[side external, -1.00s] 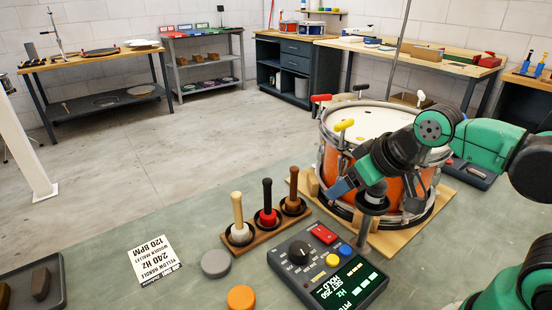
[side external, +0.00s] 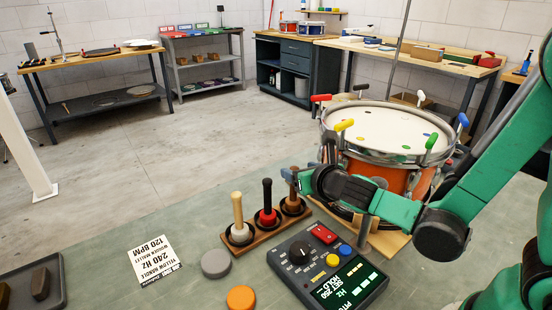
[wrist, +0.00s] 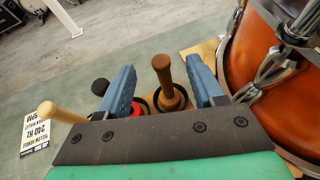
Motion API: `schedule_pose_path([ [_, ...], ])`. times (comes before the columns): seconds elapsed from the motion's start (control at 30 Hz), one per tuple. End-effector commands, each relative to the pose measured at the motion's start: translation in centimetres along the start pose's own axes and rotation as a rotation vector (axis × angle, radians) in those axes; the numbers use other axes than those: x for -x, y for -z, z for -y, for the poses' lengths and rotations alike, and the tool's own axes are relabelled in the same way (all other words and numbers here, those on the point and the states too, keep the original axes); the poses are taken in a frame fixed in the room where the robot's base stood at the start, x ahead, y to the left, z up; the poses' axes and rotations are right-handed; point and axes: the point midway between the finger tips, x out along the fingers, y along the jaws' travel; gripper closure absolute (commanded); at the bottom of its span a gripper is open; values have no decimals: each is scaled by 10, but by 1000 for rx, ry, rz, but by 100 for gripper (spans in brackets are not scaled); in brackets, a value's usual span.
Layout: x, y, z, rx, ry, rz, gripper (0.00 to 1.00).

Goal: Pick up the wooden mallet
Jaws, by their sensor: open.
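Three mallets stand upright in a wooden rack (side external: 263,240). The brown wooden mallet (side external: 293,206) is at the rack's right end, partly hidden by my gripper (side external: 298,180) in the side view. In the wrist view the brown mallet (wrist: 168,85) shows between the two blue fingers of my gripper (wrist: 163,80), nearer the middle, with room on both sides. My gripper is open and holds nothing. The black-handled mallet with a red base (side external: 267,205) stands in the middle, and a pale-handled mallet (side external: 238,215) at the left end.
An orange drum (side external: 380,172) stands close right of the rack on a wooden board. A control box (side external: 335,270) with a display is in front. A printed card (side external: 154,259), a grey disc (side external: 216,264) and an orange disc (side external: 240,297) lie left.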

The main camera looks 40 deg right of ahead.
Motion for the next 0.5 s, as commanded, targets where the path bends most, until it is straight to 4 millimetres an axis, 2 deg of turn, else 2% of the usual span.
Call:
schedule_pose_path([
  [0.3, -36, 0, 0, 3, 3, -1, 39],
  [0.5, -52, 1, 0, 2, 1, 1, 39],
])
